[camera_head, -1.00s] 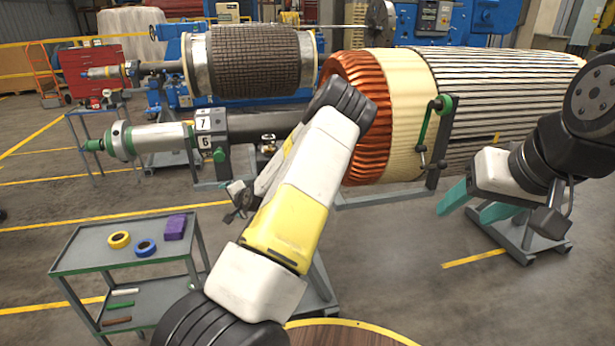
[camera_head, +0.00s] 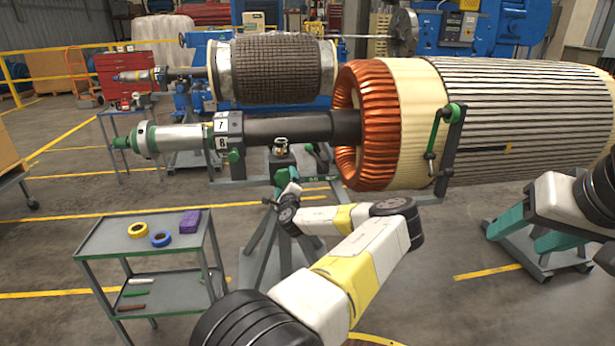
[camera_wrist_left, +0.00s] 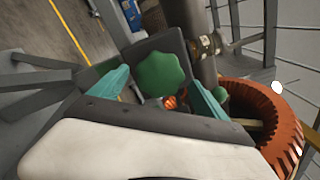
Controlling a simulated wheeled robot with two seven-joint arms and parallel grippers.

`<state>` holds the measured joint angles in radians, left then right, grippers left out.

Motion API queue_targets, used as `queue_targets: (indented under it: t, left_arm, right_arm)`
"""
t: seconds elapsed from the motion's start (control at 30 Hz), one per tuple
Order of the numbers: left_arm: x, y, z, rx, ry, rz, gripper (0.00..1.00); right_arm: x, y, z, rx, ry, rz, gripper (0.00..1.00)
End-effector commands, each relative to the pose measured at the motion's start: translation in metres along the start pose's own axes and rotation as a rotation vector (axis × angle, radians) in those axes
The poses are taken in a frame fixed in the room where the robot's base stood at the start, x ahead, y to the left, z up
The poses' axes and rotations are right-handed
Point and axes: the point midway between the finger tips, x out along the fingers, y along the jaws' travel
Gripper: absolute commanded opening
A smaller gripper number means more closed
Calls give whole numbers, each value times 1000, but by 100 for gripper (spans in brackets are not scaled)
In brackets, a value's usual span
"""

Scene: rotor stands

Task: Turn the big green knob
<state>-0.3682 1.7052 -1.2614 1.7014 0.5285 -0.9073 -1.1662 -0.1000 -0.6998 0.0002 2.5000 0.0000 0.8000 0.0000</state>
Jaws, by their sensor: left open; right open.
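The big green knob (camera_wrist_left: 162,75) has a lobed edge and fills the middle of the left wrist view. My left gripper (camera_wrist_left: 160,86) is open, with one teal finger on each side of the knob. I cannot tell whether either finger touches it. In the head view, my left gripper (camera_head: 284,186) is small and partly hidden by its wrist, at the top of the grey stand below the dark shaft. My right gripper (camera_head: 514,237) is open and empty at the right, in front of the large rotor's stand.
The large rotor (camera_head: 530,110) with copper windings (camera_head: 370,125) lies at the right, its dark shaft (camera_head: 290,128) running left above my left gripper. A crank with green handles (camera_head: 437,130) stands before it. A grey cart (camera_head: 110,240) with tape rolls is at the left.

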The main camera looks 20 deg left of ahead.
Motion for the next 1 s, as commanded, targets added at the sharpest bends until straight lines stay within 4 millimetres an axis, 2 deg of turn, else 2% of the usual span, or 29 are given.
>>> queue_targets:
  t: [0.1, 0.2, 0.53, 0.83, 1.0]
  left_arm:
    - [16, 0, 1, -1, -1, 0, 86]
    - [24, 0, 1, -1, -1, 1, 86]
    - [27, 0, 0, -1, -1, 2, 84]
    - [27, 0, 0, -1, -1, 2, 25]
    - [27, 0, 0, -9, -1, 2, 24]
  right_arm:
    - [0, 0, 0, 0, 0, 0, 57]
    - [0, 0, 0, 0, 0, 0, 57]
    - [0, 0, 0, 0, 0, 0, 57]
    - [0, 0, 0, 0, 0, 0, 57]
    - [0, 0, 0, 0, 0, 0, 57]
